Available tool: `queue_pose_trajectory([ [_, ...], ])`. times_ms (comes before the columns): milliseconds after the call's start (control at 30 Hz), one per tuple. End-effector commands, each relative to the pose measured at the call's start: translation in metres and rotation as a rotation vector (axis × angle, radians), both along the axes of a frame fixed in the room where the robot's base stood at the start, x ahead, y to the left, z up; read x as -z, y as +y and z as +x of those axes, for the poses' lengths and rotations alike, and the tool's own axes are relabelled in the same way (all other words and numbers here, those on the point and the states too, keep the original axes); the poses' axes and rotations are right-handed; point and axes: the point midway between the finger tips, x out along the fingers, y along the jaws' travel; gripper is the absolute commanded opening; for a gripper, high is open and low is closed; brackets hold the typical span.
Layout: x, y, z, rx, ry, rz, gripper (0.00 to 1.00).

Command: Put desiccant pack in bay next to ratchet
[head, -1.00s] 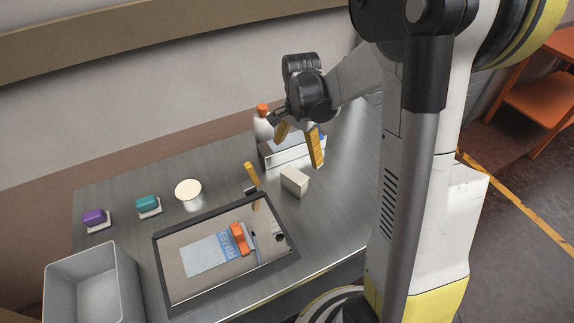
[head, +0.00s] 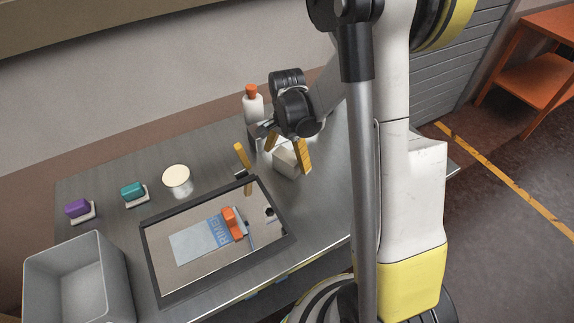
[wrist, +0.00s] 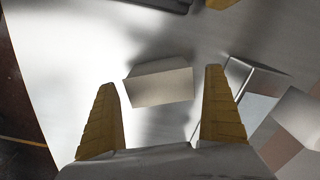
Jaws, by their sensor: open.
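A pale beige block (head: 284,163), which I take to be the desiccant pack, stands on the metal table; in the wrist view the block (wrist: 160,85) lies between my fingers, with gaps on both sides. My gripper (head: 287,159) is open and empty around or just above it; contact cannot be told. A yellow-handled tool (head: 242,155), possibly the ratchet, is at the far edge of a dark-framed tray (head: 152,262). An orange item (head: 232,222) and a blue-grey printed packet (head: 200,242) are in that tray. I cannot make out a separate bay.
A white bottle with an orange cap (head: 253,106) and a metal-edged box (wrist: 236,82) stand close to my gripper. A cream-topped can (head: 177,180), teal block (head: 133,190), purple block (head: 78,208) and grey bin (head: 75,280) are to the left.

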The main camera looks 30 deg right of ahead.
Motion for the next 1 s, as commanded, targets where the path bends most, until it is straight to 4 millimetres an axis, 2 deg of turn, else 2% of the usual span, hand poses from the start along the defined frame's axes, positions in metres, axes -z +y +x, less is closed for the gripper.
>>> queue_pose_trajectory([
  [33, -0.001, 0.0, 0.0, 0.0, 0.0, 0.0, 1.0],
  [233, -0.001, 0.0, 0.0, 0.0, 0.0, 0.0, 0.39],
  [533, -0.001, 0.0, 0.0, 0.0, 0.0, 0.0, 0.36],
  [667, -0.007, 0.0, 0.0, 0.0, 0.0, 0.0, 0.36],
  [767, -0.018, 0.0, 0.0, 0.0, 0.0, 0.0, 0.36],
  [933, -0.049, -0.001, -0.002, 0.001, 0.0, 0.0, 0.36],
  [1000, -0.056, -0.005, -0.019, 0.003, 0.0, 0.0, 0.36],
])
